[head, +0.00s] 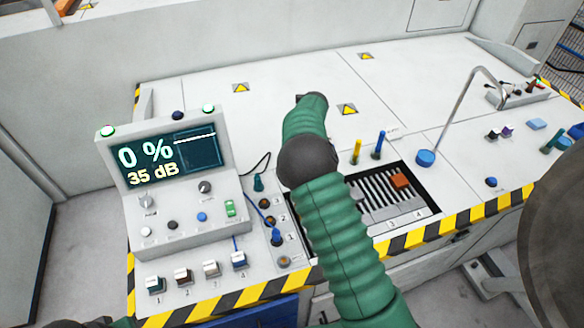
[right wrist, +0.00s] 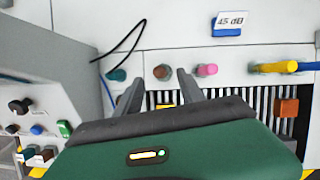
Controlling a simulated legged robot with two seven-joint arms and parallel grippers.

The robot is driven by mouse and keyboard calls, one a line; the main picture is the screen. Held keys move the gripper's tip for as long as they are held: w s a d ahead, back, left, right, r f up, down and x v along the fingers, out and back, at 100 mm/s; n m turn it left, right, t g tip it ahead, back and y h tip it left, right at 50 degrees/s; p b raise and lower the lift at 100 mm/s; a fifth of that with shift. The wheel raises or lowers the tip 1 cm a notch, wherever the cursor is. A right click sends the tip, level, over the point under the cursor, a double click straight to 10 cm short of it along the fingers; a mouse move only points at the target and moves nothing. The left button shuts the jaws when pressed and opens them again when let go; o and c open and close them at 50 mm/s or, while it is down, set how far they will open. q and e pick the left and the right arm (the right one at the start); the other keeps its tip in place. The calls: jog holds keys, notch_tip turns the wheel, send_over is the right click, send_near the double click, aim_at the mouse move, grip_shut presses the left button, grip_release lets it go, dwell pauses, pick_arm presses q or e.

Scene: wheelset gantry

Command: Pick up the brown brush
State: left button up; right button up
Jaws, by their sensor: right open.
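In the right wrist view a short brown piece, which looks like the brown brush (right wrist: 162,72), stands at the back edge of the slotted tray. My right gripper (right wrist: 160,84) is open, its two dark fingers pointing toward it, one to each side in the picture. The gap looks empty; I cannot tell the distance to the brush. In the head view my green arm covers the brush and most of that gripper. My left gripper is not clearly in view.
A pink piece (right wrist: 207,70) stands close right of the brush. Yellow (head: 357,150) and blue (head: 379,143) pieces stand further right. An orange-brown block (head: 401,180) sits on the slotted tray (head: 418,207). A display console (head: 165,160) stands left; a thin curved stand (head: 447,115) rises right.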

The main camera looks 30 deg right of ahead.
jog(key=x, duration=0.3)
jog(key=shift+d+f, duration=0.1)
jog(key=x, duration=0.3)
jog(key=s+x, duration=0.1)
jog(key=shift+w+a+f+p, duration=0.2)
jog(key=shift+a+f+p, duration=0.1)
jog(key=shift+f, duration=0.2)
jog(key=shift+w+d+f, duration=0.1)
jog(key=shift+w+f, duration=0.15)
jog(key=shift+f, duration=0.15)
jog(key=shift+s+r, duration=0.1)
grip_shut()
